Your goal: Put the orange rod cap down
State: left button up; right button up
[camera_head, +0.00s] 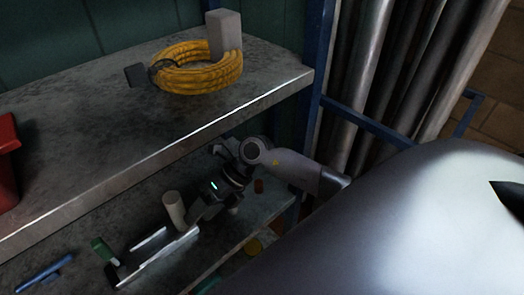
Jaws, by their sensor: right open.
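My right gripper (128,262) reaches in from the right over the lower shelf, with its two silver fingers apart and nothing visible between them. My left gripper is not in view.
The upper shelf (75,130) overhangs the lower one and holds a coiled yellow cable (196,68) and a grey block (224,35). A beige cylinder (174,209), a green object (103,250) and a blue tool (45,273) are near the gripper. A red box (6,165) is at left.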

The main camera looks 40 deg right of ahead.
jog(key=s+a+r+m+t+y, duration=0.2)
jog(key=a+r+m+t+y, duration=0.1)
jog(key=r+m+t, duration=0.35)
jog(key=s+a+r+m+t+y, duration=0.1)
jog(key=a+r+m+t+y, duration=0.1)
jog(key=r+m+t+y, duration=0.4)
jog(key=s+d+f+m+t+h, duration=0.1)
jog(key=d+f+m+t+h, duration=0.2)
jog(key=d+f+m+h, duration=0.7)
jog(key=s+f+m+g+h, duration=0.6)
jog(key=s+f+m, duration=0.4)
jog(key=f+m, duration=0.3)
jog(key=shift+s+d+g, duration=0.15)
jog(key=shift+s+g, duration=0.2)
jog(key=shift+g, duration=0.1)
jog(key=shift+c, duration=0.3)
